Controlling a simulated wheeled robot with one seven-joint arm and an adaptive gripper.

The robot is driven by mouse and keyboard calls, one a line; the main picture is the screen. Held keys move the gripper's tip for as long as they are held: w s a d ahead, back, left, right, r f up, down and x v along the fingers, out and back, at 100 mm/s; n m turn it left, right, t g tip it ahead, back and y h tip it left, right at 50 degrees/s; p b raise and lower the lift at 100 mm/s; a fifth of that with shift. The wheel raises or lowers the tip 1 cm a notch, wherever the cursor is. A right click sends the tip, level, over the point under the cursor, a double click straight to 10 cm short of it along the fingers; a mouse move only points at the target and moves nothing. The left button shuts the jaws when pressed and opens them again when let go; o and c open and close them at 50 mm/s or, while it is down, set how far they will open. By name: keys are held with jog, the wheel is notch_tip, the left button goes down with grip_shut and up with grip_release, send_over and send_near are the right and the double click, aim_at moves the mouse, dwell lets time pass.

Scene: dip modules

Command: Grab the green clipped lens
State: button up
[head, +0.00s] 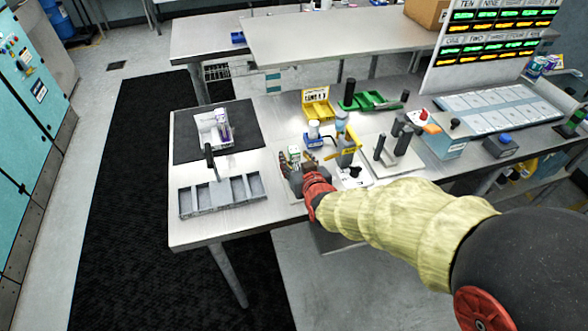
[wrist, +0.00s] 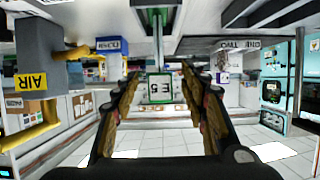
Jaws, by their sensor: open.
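A green-edged piece with a pale label (wrist: 158,88) shows between my fingers in the wrist view, and a green stem (wrist: 158,30) shows above it there. It seems to be the green clipped lens. In the head view a small green and white piece (head: 294,153) stands just beyond my fingers. My gripper (head: 290,162) is low over the front of the bench, and it also shows in the wrist view (wrist: 160,84). Its fingers are apart, one on each side of the labelled piece. I cannot tell whether either touches it.
A yellow-labelled AIR stand (head: 350,146) is close to the right of my gripper. A blue holder with a white bottle (head: 313,131) is behind. A grey divided tray (head: 224,196) and black mat (head: 188,150) lie left. A post stand (head: 397,157) is further right.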

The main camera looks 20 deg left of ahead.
jog(key=shift+x, duration=1.15)
jog(key=c, duration=0.3)
jog(key=c, duration=0.8)
grip_shut()
